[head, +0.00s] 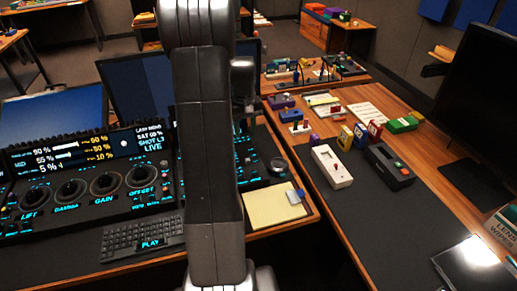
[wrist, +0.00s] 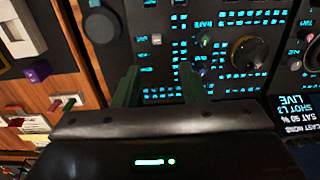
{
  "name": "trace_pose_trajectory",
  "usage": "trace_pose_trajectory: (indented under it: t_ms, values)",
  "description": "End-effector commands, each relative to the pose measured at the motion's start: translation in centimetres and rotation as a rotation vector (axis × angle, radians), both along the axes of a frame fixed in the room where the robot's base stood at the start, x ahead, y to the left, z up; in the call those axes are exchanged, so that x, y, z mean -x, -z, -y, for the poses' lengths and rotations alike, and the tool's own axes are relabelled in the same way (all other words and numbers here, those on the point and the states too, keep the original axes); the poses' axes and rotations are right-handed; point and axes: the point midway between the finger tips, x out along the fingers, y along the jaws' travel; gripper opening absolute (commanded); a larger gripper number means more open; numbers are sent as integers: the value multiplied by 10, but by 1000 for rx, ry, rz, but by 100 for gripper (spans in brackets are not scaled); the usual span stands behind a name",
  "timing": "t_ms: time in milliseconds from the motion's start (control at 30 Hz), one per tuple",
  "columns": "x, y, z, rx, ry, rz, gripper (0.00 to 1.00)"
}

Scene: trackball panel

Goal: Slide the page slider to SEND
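The trackball panel (head: 262,160) has lit cyan labels and is partly hidden behind my arm in the head view. In the wrist view the panel (wrist: 228,18) shows rows of lit keys, a large dark knob (wrist: 250,52) and small knobs, one pale (wrist: 156,39). I cannot tell which part is the page slider, and no SEND label is legible. My gripper (wrist: 163,84) is open, its two dark green fingers apart over the panel with nothing seen between them. Its height above the panel is unclear. In the head view my gripper (head: 244,101) shows small beside my arm.
A round dark cup-like part (head: 278,165) sits at the panel's right edge. A yellow notepad (head: 274,207) lies in front. A white box (head: 331,167), a black box (head: 389,167) and small coloured items stand on the right desk. A keyboard (head: 143,236) lies front left.

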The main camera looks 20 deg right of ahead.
Motion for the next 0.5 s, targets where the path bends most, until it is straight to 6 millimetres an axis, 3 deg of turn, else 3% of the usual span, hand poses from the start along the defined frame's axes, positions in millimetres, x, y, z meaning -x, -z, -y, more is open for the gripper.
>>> trace_pose_trajectory:
  t_ms: [267, 500]
  values:
    - [-7, 19, 4, 0, -3, -6, 38]
    - [-6, 68, 3, -1, -2, -8, 38]
